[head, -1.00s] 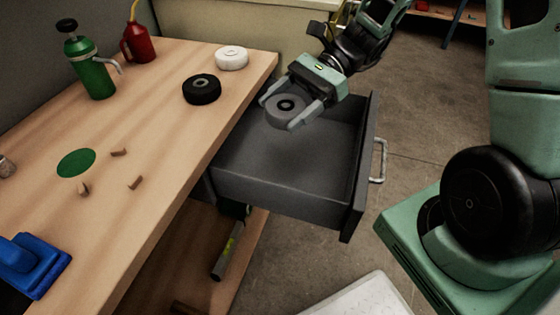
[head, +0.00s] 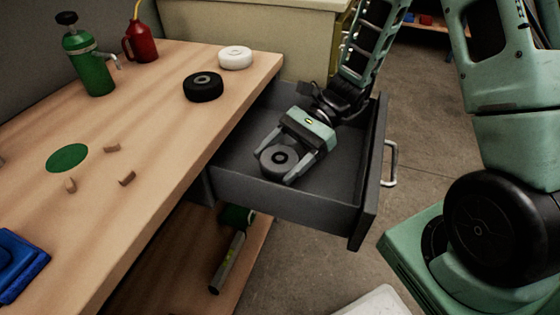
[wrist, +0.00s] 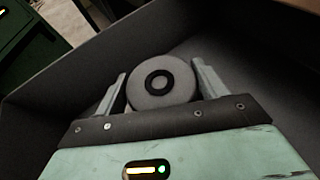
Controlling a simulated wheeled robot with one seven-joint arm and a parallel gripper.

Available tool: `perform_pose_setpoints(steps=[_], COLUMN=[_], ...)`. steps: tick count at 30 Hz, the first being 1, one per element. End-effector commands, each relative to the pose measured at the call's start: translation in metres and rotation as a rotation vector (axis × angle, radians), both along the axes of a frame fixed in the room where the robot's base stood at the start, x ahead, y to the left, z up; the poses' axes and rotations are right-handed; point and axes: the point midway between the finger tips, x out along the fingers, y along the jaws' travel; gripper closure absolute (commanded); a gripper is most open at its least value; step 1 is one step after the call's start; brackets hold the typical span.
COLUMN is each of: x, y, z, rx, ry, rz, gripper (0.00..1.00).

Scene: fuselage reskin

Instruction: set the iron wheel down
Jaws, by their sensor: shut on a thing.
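The iron wheel (head: 270,162) is a grey disc with a dark ring around its centre hole. My gripper (head: 277,168) is shut on it, one finger on each side, inside the open dark grey drawer (head: 285,205). In the wrist view the iron wheel (wrist: 160,98) sits between the two fingers of my gripper (wrist: 160,92), with the drawer's walls around it. The wheel is low in the drawer, near its left side. I cannot tell whether its underside touches the drawer floor.
On the wooden bench (head: 150,140) stand a black wheel (head: 203,88), a white wheel (head: 235,58), a green bottle (head: 90,65) and a red oil can (head: 140,42). A green disc mark (head: 67,158) has several small wooden blocks near it. The drawer's right part is bare.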

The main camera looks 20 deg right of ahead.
Motion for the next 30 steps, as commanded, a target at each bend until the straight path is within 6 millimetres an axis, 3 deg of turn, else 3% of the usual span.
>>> perform_pose_setpoints(steps=[24, 25, 27, 30], x=[0.000, 0.000, 0.000, 0.000], y=[0.000, 0.000, 0.000, 0.000], z=[-0.012, -0.013, -0.013, -0.013], rx=[0.003, 0.001, 0.001, 0.000], ry=[-0.002, -0.001, -0.001, -0.001], rz=[0.000, -0.001, -0.001, -0.001], gripper=[0.72, 0.23, 0.07, 0.07])
